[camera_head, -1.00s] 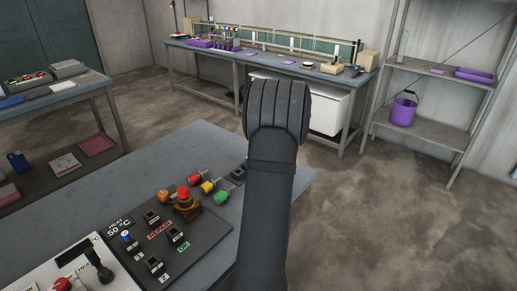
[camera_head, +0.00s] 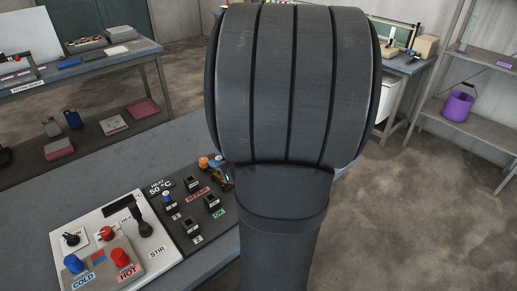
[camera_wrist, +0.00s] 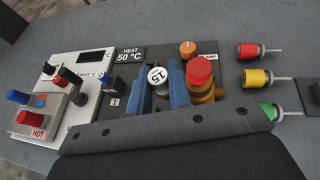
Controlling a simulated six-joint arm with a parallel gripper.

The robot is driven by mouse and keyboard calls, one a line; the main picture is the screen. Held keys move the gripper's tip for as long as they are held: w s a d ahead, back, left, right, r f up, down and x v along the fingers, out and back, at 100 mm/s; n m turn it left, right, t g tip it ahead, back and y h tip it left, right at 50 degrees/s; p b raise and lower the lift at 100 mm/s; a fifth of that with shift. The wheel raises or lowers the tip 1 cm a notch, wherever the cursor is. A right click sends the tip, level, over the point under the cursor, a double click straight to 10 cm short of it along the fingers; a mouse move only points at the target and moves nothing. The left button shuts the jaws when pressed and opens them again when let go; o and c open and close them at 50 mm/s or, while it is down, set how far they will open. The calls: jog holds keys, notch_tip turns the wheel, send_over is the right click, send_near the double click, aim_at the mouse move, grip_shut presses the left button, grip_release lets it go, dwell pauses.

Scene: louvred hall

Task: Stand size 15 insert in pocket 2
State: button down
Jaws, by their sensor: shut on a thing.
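My gripper (camera_wrist: 161,88) shows in the wrist view with its blue fingers shut on the size 15 insert (camera_wrist: 157,76), a piece with a round white top marked 15. Its lower part is hidden between the fingers and my wrist. Pocket 2 (camera_head: 187,225) is a small black holder by the label 2 on the dark panel (camera_head: 170,240). I cannot make it out in the wrist view. Whether the insert touches the panel cannot be told.
A blue-capped piece (camera_wrist: 107,80) stands on the panel left of my fingers. A red knob on an amber base (camera_wrist: 200,72) is close on their right. An orange knob (camera_wrist: 187,48) is behind. Red (camera_wrist: 246,51), yellow and green plugs lie farther right. A white control box (camera_head: 110,240) adjoins the panel.

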aim_at(190, 227)
jog(key=s+a+r+n+g+y, duration=0.1)
jog(key=s+a+n+g, duration=0.15)
jog(key=s, duration=0.45)
jog(key=s+a+n+g+y, duration=0.1)
jog(key=s+a+n+g, duration=0.1)
jog(key=s+a+g, duration=0.3)
jog(key=shift+s+d+f+t, duration=0.2)
jog(key=shift+f+t, duration=0.2)
jog(key=shift+f, duration=0.75)
jog(key=shift+s+d+f+t, duration=0.1)
jog(key=shift+s+f+t, duration=0.25)
jog(key=shift+f, duration=0.85)
jog(key=shift+s+d+f+t, duration=0.1)
jog(key=shift+f+t, duration=0.4)
jog(key=shift+f, duration=0.65)
jog(key=shift+f, duration=1.05)
jog(key=c, duration=1.3)
grip_release()
jog(key=shift+o, duration=0.2)
